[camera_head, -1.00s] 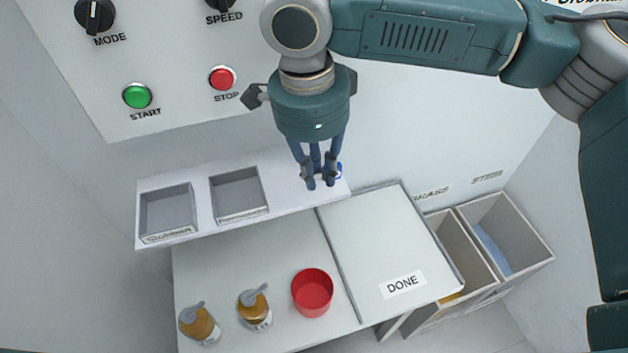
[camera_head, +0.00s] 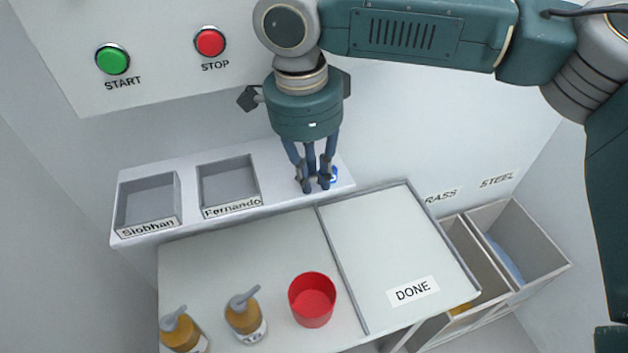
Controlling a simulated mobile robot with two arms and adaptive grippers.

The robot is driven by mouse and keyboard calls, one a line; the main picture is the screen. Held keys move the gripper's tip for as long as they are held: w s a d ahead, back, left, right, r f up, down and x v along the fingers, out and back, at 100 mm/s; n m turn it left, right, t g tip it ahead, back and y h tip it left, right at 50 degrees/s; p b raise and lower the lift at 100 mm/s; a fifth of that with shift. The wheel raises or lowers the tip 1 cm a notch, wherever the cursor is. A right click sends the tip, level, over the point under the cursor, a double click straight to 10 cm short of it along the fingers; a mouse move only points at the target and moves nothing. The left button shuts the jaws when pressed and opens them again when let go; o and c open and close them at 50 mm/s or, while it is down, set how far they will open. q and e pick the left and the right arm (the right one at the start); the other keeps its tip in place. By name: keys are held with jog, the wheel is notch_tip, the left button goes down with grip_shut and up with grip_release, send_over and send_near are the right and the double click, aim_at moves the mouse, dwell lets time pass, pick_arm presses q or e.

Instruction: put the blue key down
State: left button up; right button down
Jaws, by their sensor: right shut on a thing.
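My right gripper (camera_head: 316,185) points down over the right end of the white shelf (camera_head: 280,158). Its fingers are shut on the blue key (camera_head: 333,174). Only a small blue part of the key shows behind and to the right of the fingertips; the rest is hidden. The fingertips are at or just above the shelf; I cannot tell whether the key touches it. My left gripper is not in view.
Grey trays labelled Siobhan (camera_head: 149,205) and Fernando (camera_head: 229,186) stand left on the shelf. Below are a DONE tray (camera_head: 385,240), a red cup (camera_head: 312,300) and two amber pump bottles (camera_head: 245,315). Brass (camera_head: 462,260) and steel (camera_head: 535,245) bins stand right.

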jog(key=shift+s, duration=0.1)
jog(key=c, duration=1.6)
grip_release()
jog(key=shift+f, duration=0.1)
jog(key=shift+c, duration=0.2)
notch_tip(320, 180, up, 12)
jog(key=a, duration=0.1)
jog(key=shift+s+r+b, duration=0.2)
jog(key=shift+s+b, duration=0.1)
jog(key=shift+b, duration=0.1)
